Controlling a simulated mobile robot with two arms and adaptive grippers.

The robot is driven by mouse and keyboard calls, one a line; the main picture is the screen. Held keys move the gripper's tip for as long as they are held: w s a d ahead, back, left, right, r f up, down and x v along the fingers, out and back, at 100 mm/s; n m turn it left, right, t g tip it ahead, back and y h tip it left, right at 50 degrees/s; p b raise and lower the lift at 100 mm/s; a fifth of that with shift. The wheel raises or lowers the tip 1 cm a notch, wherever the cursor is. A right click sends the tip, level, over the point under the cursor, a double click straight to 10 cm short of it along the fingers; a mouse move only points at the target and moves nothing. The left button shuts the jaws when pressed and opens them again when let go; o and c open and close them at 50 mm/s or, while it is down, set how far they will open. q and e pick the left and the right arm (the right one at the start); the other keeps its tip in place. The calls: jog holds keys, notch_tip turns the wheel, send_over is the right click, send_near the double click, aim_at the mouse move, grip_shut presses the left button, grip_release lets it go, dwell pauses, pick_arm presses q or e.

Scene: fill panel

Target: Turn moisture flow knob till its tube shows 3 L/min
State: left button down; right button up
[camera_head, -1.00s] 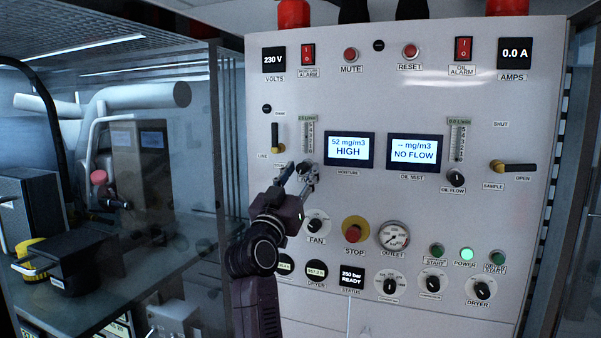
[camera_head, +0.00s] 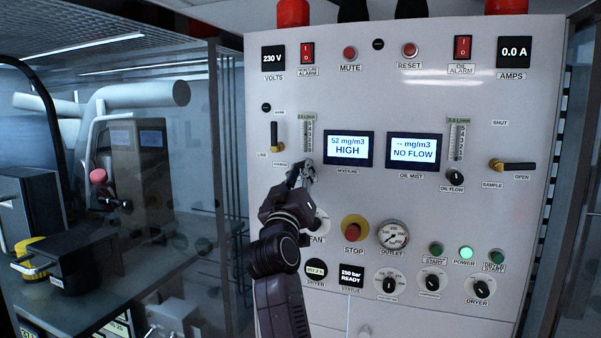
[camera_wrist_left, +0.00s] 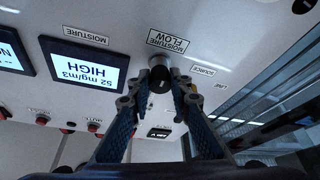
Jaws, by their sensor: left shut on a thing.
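The moisture flow knob (camera_wrist_left: 160,83) is a dark round knob under its MOISTURE FLOW label (camera_wrist_left: 168,42) in the left wrist view. My left gripper (camera_wrist_left: 160,90) has its two fingertips on either side of the knob and is shut on it. In the head view the left gripper (camera_head: 304,170) hides the knob. The moisture flow tube (camera_head: 308,134) stands upright just above the gripper, with a scale beside it; its reading is too small to tell. The moisture display (camera_head: 348,148) reads 52 mg/m3 HIGH. My right gripper is not in view.
A yellow-black source lever (camera_head: 274,137) is close to the left of the tube. Below are the fan knob (camera_head: 318,222), the red stop button (camera_head: 353,232) and the outlet gauge (camera_head: 393,235). The oil flow knob (camera_head: 455,176) is further right. A glass-walled cabinet stands at left.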

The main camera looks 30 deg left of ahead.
pick_arm(q)
jog(key=shift+n, duration=0.3)
jog(key=c, duration=1.8)
grip_release()
jog(key=shift+o, duration=0.2)
jog(key=v, duration=0.7)
jog(key=shift+s+d, duration=0.2)
jog(key=shift+s, duration=0.05)
jog(key=shift+f, duration=0.15)
